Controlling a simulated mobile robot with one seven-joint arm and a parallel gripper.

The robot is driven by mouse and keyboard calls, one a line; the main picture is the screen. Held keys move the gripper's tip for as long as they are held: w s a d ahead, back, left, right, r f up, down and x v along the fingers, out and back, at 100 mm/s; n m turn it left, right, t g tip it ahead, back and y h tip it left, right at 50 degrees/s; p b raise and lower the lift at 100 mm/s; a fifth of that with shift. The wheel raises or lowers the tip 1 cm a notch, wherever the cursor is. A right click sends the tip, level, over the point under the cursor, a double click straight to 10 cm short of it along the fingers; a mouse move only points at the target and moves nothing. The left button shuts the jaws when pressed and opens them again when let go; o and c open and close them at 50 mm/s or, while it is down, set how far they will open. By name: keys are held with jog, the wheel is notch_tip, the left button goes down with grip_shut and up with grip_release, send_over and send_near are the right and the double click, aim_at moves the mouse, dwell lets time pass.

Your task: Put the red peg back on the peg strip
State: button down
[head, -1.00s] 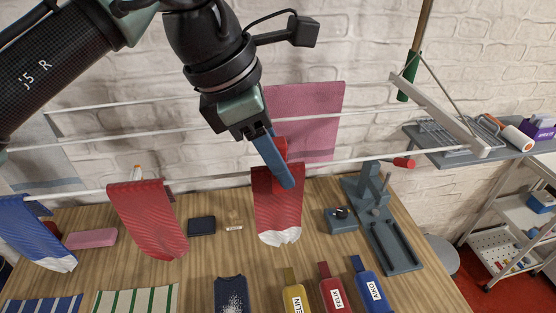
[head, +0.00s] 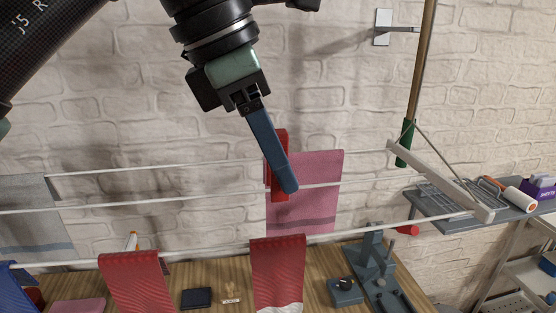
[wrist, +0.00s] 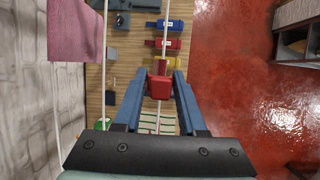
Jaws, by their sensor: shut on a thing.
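My gripper (head: 284,188) is shut on the red peg (head: 282,142), in the air above the front rail. In the head view a blue finger covers much of the peg, and the other finger is hidden. In the wrist view the peg (wrist: 159,88) sits between the two blue fingertips. A red cloth (head: 277,270) hangs over the front rail below the gripper, apart from the peg. I cannot make out a peg strip for certain in either view.
Thin white rails (head: 130,255) cross in front of the brick wall. A pink cloth (head: 318,190) hangs behind my gripper. Another red cloth (head: 138,285) hangs at left. A white end arm (head: 440,180) and a broom handle (head: 420,65) stand at right. Air above the rails is clear.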

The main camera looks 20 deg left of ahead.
aim_at(284, 130)
jog(key=shift+r+p, duration=2.45)
jog(key=shift+r, duration=0.1)
jog(key=shift+f, duration=0.15)
